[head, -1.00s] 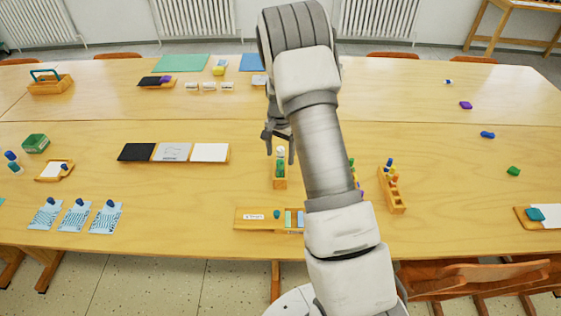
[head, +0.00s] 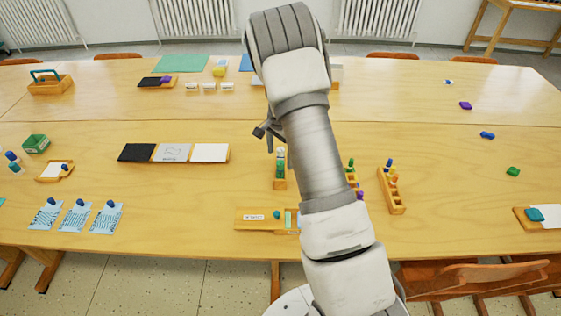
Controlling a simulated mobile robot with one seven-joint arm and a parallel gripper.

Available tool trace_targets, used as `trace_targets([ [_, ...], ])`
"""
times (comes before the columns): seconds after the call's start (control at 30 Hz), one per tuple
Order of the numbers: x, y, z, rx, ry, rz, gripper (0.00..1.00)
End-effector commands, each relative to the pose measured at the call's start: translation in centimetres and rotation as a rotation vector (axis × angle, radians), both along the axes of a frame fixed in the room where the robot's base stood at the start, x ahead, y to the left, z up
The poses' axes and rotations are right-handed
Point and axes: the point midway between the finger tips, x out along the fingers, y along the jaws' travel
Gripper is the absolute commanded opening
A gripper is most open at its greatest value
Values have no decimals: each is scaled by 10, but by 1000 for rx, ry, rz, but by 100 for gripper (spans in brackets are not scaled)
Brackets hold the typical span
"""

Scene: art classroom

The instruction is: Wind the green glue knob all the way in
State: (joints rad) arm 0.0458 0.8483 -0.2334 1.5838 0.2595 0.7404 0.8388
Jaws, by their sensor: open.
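A small wooden holder (head: 280,186) stands on the near table, just left of my arm. A green piece (head: 280,172) with a white top (head: 281,153) stands upright in it and looks like the green glue stick. Its knob is too small to make out. My gripper (head: 264,140) is open and empty. In the picture its fingers are above and left of the white top, apart from it. The gripper's height over the table cannot be told.
A wooden rack with coloured pegs (head: 397,208) stands right of my arm. Another holder (head: 352,184) is partly hidden by my arm. A wooden tray (head: 250,226) lies at the near edge. Black, grey and white panels (head: 172,152) lie to the left.

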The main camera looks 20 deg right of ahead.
Motion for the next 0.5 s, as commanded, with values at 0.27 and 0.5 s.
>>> trace_targets([
  [0.27,0,0,1,0,0,-276,100],
  [0.5,0,0,0,0,-1,-289,100],
])
